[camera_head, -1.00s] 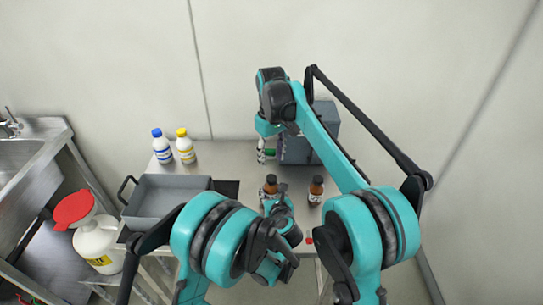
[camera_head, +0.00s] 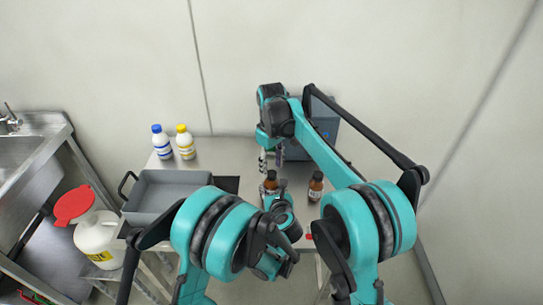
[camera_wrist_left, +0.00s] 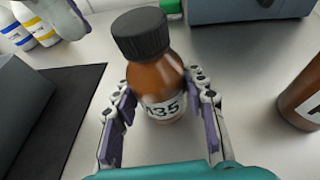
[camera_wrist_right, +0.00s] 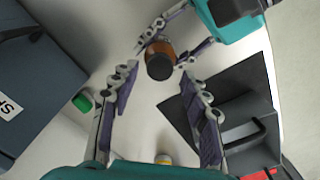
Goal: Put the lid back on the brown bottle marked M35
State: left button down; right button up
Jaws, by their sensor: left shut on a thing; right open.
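The brown bottle (camera_wrist_left: 158,85) has a white label reading roughly "35", its first letter partly hidden. A black lid (camera_wrist_left: 140,33) sits on its neck; whether it is screwed tight I cannot tell. The lid also shows from above in the right wrist view (camera_wrist_right: 160,66). My left gripper (camera_wrist_left: 160,112) is shut on the bottle's body, one finger on each side. In the head view the bottle (camera_head: 270,183) stands upright on the table. My right gripper (camera_wrist_right: 158,88) is open and empty, its fingers pointing toward the lid from behind and above, apart from it.
A second brown bottle (camera_head: 316,187) stands to the right. A grey box (camera_head: 322,128) is behind, with a green cap (camera_wrist_right: 82,102) beside it. A grey tray (camera_head: 165,195), a dark mat (camera_wrist_left: 55,105) and blue-capped (camera_head: 161,142) and yellow-capped (camera_head: 185,142) bottles are left.

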jog(key=shift+f, duration=1.2)
grip_shut()
jog(key=m, duration=0.5)
jog(key=shift+o, duration=0.8)
grip_release()
jog(key=shift+r, duration=0.15)
notch_tip(320, 180, up, 12)
